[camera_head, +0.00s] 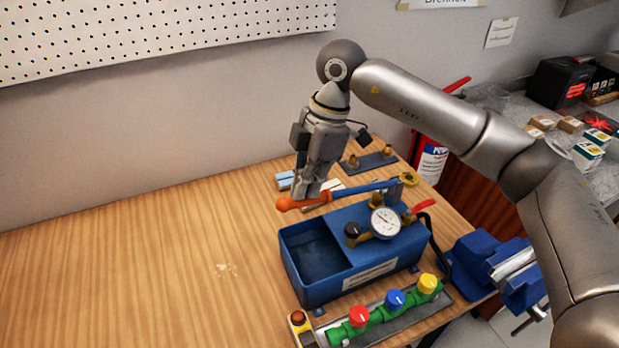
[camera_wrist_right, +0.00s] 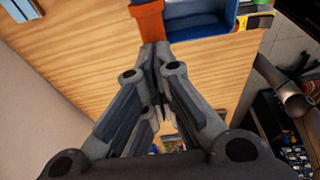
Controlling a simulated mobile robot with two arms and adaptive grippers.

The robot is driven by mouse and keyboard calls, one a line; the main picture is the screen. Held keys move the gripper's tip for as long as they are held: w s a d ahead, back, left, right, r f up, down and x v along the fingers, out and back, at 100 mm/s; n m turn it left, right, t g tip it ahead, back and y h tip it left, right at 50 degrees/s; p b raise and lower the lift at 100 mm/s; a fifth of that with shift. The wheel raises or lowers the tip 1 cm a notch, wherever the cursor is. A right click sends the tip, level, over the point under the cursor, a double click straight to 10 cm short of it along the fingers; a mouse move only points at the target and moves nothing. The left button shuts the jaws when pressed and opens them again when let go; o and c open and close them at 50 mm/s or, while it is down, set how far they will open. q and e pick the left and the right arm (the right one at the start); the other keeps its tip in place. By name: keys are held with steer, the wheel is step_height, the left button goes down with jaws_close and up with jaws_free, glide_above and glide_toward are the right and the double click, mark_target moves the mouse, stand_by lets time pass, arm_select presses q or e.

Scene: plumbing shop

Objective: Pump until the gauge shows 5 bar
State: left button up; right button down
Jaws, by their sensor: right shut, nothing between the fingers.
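The blue test pump (camera_head: 350,256) stands on the wooden bench with its open trough (camera_head: 312,250) at the left. Its round white gauge (camera_head: 385,223) sits on top; the needle reading is too small to tell. The blue pump lever (camera_head: 355,189) runs nearly level and ends at the left in an orange grip (camera_head: 290,203). My right gripper (camera_head: 307,192) points down, shut and empty, with its fingertips close to the orange grip. In the right wrist view, the grip (camera_wrist_right: 147,22) lies just beyond the shut fingertips (camera_wrist_right: 155,47); contact cannot be told. My left gripper is not in view.
A green manifold with red, blue and yellow knobs (camera_head: 396,299) lies in front of the pump. A blue vise (camera_head: 490,265) is at the right edge. A dark plate with brass fittings (camera_head: 370,161) lies behind. The bench's left side (camera_head: 130,260) is mostly clear.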

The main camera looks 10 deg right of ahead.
mark_target(306, 197)
steer(key=b+x, duration=0.2)
steer(key=x, duration=0.3)
steer(key=shift+d+f+b, duration=0.3)
steer(key=shift+d+b, duration=0.05)
steer(key=shift+b, duration=0.05)
steer(key=shift+w+d+r+p, duration=0.1)
steer(key=shift+r+p, duration=0.5)
steer(key=shift+r, duration=0.1)
steer(key=a+p+v, duration=0.1)
steer(key=p+v, duration=0.6)
steer(key=v, duration=0.4)
steer(key=shift+r, duration=0.25)
steer(key=shift+f, duration=0.15)
steer(key=shift+d+b+x, duration=0.15)
steer(key=shift+b+x, duration=1.05)
steer(key=shift+x, duration=0.55)
steer(key=shift+d+b+x, duration=0.2)
steer(key=shift+b+x, duration=0.95)
steer(key=shift+x, duration=0.65)
steer(key=shift+d+b+x, duration=0.15)
steer(key=shift+b+x, duration=1.05)
steer(key=shift+x, duration=0.55)
steer(key=p+v, duration=0.2)
steer(key=v, duration=0.1)
steer(key=p+v, duration=0.2)
steer(key=v, duration=0.2)
steer(key=p+v, duration=0.3)
steer(key=shift+a+r, duration=0.35)
steer(key=shift+r, duration=0.05)
